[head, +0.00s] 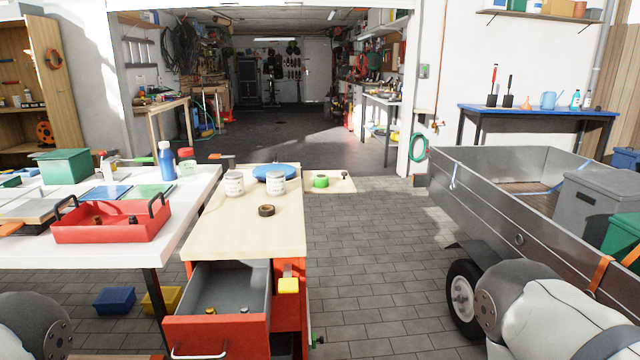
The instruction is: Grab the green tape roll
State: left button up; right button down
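The green tape roll (320,182) lies flat on a low wooden side leaf (342,187) at the back right of the wooden workbench (228,230). Nothing covers it in the head view. A dark brown tape roll (266,211) lies nearer, on the main bench top. Neither of my grippers shows. Only grey and white links of my arms show at the bottom left and bottom right corners, well apart from the roll.
Two white cans (234,184) and a blue round item (274,172) stand left of the green roll. An open drawer (224,311) juts out in front. A white table with a red tote (112,221) is left; a metal trailer (490,200) is right. Paving between is clear.

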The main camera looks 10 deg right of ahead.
aim_at(321, 181)
jog(key=i+l+z, duration=0.15)
jog(key=i+l, duration=0.3)
jog(key=i+l+z, duration=0.1)
jog(key=i+l, duration=0.35)
jog(key=i+l+z, duration=0.15)
jog(key=i+l, duration=0.2)
jog(key=i, duration=0.25)
